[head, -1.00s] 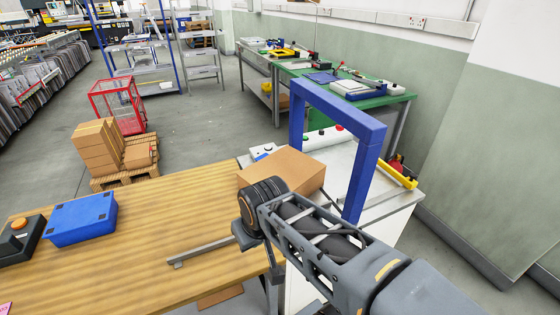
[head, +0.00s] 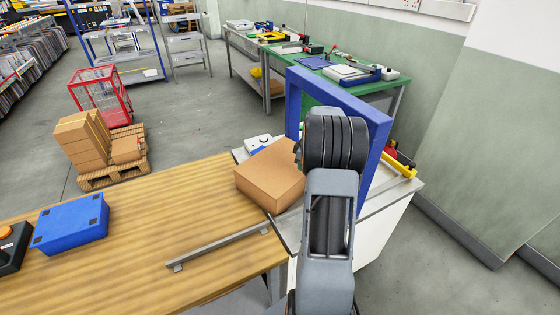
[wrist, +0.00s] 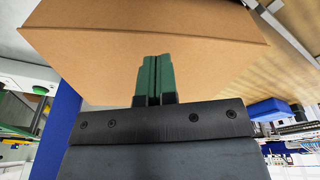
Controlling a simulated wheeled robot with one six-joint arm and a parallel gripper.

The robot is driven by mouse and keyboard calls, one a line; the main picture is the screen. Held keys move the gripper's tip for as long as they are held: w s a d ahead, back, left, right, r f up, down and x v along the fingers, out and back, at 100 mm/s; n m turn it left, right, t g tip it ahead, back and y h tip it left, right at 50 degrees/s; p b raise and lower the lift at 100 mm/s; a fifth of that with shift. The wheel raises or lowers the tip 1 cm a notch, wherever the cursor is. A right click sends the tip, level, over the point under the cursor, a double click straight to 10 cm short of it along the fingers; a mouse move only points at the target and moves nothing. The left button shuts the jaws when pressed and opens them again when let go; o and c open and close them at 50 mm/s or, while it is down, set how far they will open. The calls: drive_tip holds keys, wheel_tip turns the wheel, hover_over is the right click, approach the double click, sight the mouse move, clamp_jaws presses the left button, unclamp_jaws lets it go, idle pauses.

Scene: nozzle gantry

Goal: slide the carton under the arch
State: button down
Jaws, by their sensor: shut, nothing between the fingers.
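The brown carton (head: 270,181) sits at the right end of the wooden table, beside the blue arch (head: 372,150). In the head view my arm hides part of the arch and its opening, and my fingers are hidden. In the wrist view the carton (wrist: 150,45) fills the upper middle. My gripper (wrist: 154,62) has its green fingers shut together and empty, with their tips in front of the carton's face. I cannot tell if they touch it. One blue post of the arch (wrist: 62,125) shows at the left of the wrist view.
A metal rail (head: 218,246) lies along the wooden table (head: 130,250). A blue box (head: 72,224) stands at the table's left. A white-sided bench (head: 385,225) carries the arch, with a yellow bar (head: 398,165) at its right.

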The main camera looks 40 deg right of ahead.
sight(279, 166)
drive_tip(key=shift+w+d+f, duration=0.15)
drive_tip(key=shift+d+f, duration=0.85)
drive_tip(key=shift+d, duration=0.2)
drive_tip(key=w+a+p, duration=0.1)
drive_tip(key=w+a, duration=0.1)
drive_tip(key=w, duration=0.1)
drive_tip(key=w+a+p, duration=0.1)
drive_tip(key=w+a, duration=0.1)
drive_tip(key=w, duration=0.1)
drive_tip(key=w+a+p, duration=0.1)
drive_tip(key=w+a, duration=0.1)
drive_tip(key=w, duration=0.1)
drive_tip(key=shift+w, duration=0.2)
drive_tip(key=shift+f+p, duration=0.3)
drive_tip(key=shift+p, duration=0.2)
drive_tip(key=shift+f+b, duration=0.45)
drive_tip(key=shift+f, duration=0.05)
drive_tip(key=shift+s+f, duration=0.1)
drive_tip(key=shift+s, duration=0.05)
